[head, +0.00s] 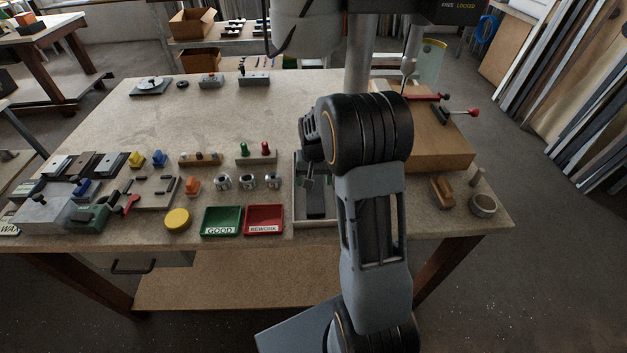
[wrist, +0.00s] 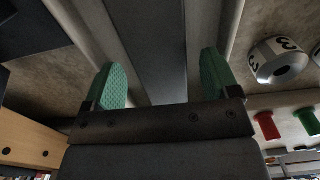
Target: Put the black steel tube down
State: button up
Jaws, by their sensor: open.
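My gripper (wrist: 160,80) is open, its two green fingertips apart. A long dark grey bar (wrist: 155,45), which looks like the black steel tube, runs away between the fingertips in the wrist view. I see no finger clearly pressed on it. In the head view a dark bar (head: 316,205) lies in a shallow light-rimmed tray (head: 315,223) on the bench. My gripper (head: 308,180) is over this tray, mostly hidden by my wrist and arm. The far part of the bar is hidden too.
Left of the tray are numbered metal rings (head: 273,181), a red REWORK tray (head: 264,219) and a green GOOD tray (head: 222,220). A wooden block (head: 435,145) with red-handled clamps stands right. The bench (head: 180,110) is clear at back centre.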

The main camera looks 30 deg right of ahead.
notch_tip(320, 180, up, 11)
jog(key=s+a+r+n+t, duration=0.1)
jog(key=s+a+n+t, duration=0.1)
jog(key=s+a, duration=0.3)
jog(key=s+a+r+n+t, duration=0.1)
jog(key=s+a, duration=0.4)
jog(key=s, duration=0.8)
jog(key=shift+s+r+n+t, duration=0.25)
jog(key=shift+s+n+t, duration=0.15)
jog(key=shift+n, duration=0.4)
jog(key=shift+a, duration=0.1)
